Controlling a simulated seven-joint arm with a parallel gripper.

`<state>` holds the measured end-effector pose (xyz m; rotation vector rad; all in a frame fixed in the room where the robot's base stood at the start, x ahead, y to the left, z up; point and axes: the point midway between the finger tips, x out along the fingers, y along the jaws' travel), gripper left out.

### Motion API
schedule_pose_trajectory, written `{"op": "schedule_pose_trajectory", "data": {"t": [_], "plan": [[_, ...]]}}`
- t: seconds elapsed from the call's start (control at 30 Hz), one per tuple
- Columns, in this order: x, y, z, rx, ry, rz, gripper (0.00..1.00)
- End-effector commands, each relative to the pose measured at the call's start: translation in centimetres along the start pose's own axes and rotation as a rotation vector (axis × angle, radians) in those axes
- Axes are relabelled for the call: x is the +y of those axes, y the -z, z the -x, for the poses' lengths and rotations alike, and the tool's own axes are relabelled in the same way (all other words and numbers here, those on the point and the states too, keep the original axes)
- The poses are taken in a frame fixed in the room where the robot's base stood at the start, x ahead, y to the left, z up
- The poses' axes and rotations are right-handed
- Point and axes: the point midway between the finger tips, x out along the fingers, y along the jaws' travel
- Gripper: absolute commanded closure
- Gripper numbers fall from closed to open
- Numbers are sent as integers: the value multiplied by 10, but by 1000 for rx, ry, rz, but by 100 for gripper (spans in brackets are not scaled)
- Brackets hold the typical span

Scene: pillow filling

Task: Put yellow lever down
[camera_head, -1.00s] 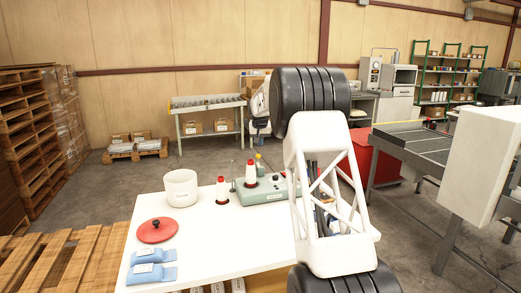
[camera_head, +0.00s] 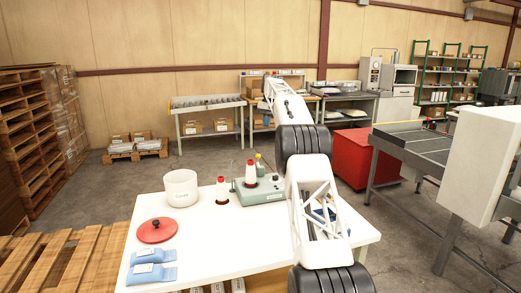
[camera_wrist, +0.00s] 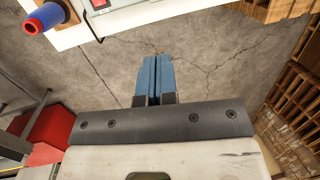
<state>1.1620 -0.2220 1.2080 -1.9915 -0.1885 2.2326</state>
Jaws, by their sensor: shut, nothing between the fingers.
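The grey-green machine (camera_head: 268,190) stands at the back of the white table. A small yellow-tipped part (camera_head: 258,157) rises at its rear, behind a white cone with a red top (camera_head: 250,174); this looks like the yellow lever, but it is too small to tell its tilt. My gripper (camera_wrist: 154,62) shows in the wrist view with its two blue fingers shut together and empty. They are over bare floor, apart from the pale edge at the top. I cannot make out the fingers in the head view.
A red and blue cylinder (camera_wrist: 45,18) sticks out near the wrist view's top left. A white pot (camera_head: 181,189), a red lid (camera_head: 157,231), blue packets (camera_head: 152,268) and another red-topped cone (camera_head: 221,190) are on the table (camera_head: 215,250). A red bin (camera_head: 352,158) stands behind.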

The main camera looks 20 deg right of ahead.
Motion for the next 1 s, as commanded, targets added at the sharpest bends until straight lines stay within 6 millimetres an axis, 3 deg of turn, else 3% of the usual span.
{"op": "schedule_pose_trajectory", "data": {"t": [0.57,0.77,1.0], "plan": [[0,0,-4,-4,2,2,100],[-1,-1,-17,-3,2,2,100],[-1,-1,-49,-5,2,3,100]]}}
